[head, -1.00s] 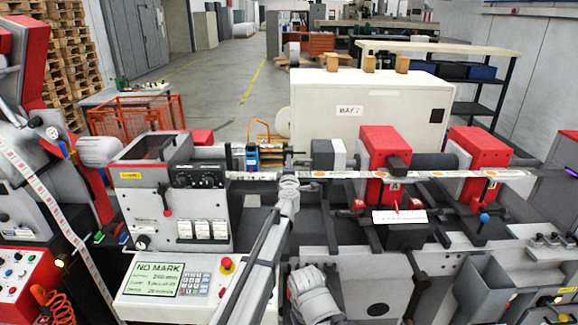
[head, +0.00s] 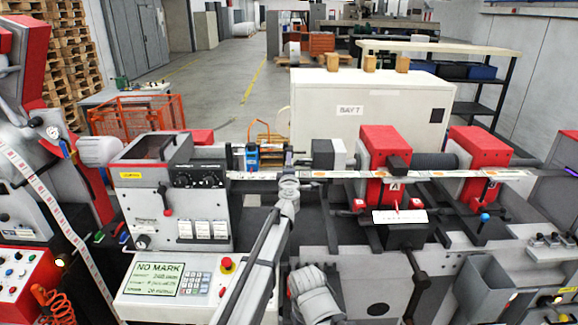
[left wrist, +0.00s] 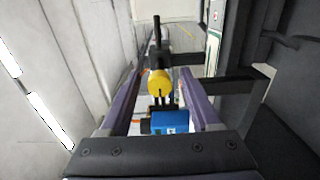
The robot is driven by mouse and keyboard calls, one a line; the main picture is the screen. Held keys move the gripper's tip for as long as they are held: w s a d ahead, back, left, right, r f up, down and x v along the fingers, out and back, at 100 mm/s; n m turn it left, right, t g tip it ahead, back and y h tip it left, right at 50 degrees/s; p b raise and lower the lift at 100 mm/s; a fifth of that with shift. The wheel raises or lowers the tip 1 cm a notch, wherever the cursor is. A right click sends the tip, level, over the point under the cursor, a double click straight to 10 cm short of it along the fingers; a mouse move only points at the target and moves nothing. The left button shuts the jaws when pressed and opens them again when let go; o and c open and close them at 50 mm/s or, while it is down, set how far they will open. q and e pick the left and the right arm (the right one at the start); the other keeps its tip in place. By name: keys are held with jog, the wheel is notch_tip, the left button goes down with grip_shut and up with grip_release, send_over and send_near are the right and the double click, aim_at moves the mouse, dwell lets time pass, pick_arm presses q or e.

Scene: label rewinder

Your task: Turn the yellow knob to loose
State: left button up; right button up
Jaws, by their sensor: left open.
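The yellow knob (left wrist: 159,83) shows in the left wrist view as a round yellow end on a dark stem. It lies between the two purple fingers of my left gripper (left wrist: 160,76), which are apart, with a gap visible on each side. A blue block (left wrist: 170,122) sits just below the knob in that view. In the head view my left arm reaches up from the bottom middle, and its gripper (head: 288,160) is small beside the blue sensor unit (head: 252,158). I cannot make out the knob in the head view.
A dark bar (left wrist: 228,84) crosses close to the right finger in the left wrist view. In the head view, the control cabinet (head: 180,205) stands left of my arm and the red clamp units (head: 385,150) stand right.

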pick_arm(q)
jog(key=shift+s, duration=0.1)
jog(key=s, duration=0.7)
jog(key=shift+s, duration=0.35)
jog(key=s+f+m+g+h, duration=0.75)
jog(key=s+f+m, duration=0.25)
jog(key=s+m, duration=0.5)
jog(key=s+a+f+m+g+y, duration=0.2)
jog(key=s+a+f+g+y, duration=0.3)
jog(key=s+a, duration=0.5)
jog(key=s+a+f+m+g+y, duration=0.1)
jog(key=s+a+f+g+y, duration=0.35)
jog(key=s, duration=0.75)
jog(key=s+d+f+m+g+b, duration=0.1)
jog(key=s+d+f+m+b, duration=0.3)
jog(key=f, duration=0.6)
jog(key=s+d+b, duration=0.2)
jog(key=d+b, duration=0.1)
jog(key=d, duration=0.1)
jog(key=shift+d+h+b, duration=0.15)
jog(key=shift+h+b, duration=0.25)
